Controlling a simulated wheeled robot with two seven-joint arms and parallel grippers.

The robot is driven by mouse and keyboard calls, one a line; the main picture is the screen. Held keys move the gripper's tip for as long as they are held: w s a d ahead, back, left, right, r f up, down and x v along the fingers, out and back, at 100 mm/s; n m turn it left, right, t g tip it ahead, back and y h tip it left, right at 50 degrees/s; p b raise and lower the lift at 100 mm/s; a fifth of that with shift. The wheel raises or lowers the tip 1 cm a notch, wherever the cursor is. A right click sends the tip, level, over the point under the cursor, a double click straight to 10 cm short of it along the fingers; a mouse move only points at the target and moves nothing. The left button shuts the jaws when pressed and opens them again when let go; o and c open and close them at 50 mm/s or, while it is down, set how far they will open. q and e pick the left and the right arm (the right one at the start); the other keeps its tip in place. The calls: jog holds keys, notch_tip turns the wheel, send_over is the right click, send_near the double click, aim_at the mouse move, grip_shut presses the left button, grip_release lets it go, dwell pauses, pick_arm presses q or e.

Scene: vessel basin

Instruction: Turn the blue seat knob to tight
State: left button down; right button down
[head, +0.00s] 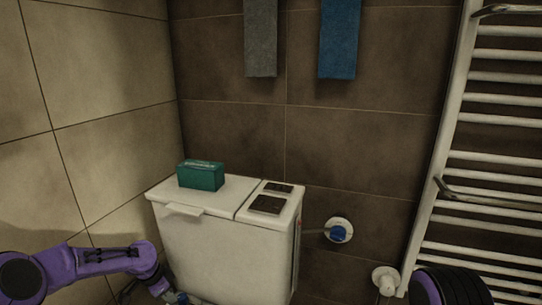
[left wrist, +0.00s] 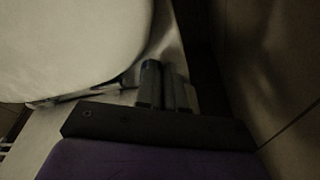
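My left gripper (head: 172,296) is at the bottom edge of the head view, low beside the front of the white cistern (head: 225,250). A small blue part shows right at its tip; I cannot tell whether this is the seat knob. In the left wrist view the two grey fingers (left wrist: 163,85) stand close together beside a pale rounded surface (left wrist: 70,45), with a narrow dark gap. Whether they hold anything is too dark to tell. Another blue knob (head: 338,235) sits on a round white wall plate right of the cistern, far from the gripper. My right gripper is out of view.
A green box (head: 200,175) stands on the cistern lid, with dark plates (head: 266,204) beside it. A white towel rail (head: 480,160) is at the right. Grey (head: 261,38) and blue (head: 340,38) towels hang above. The tiled wall is close at the left.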

pick_arm(q)
jog(key=shift+f, duration=0.3)
jog(key=shift+a, duration=0.1)
jog(key=shift+a+p, duration=0.3)
jog(key=shift+p, duration=0.1)
notch_tip(320, 180, up, 6)
jog(key=p, duration=0.5)
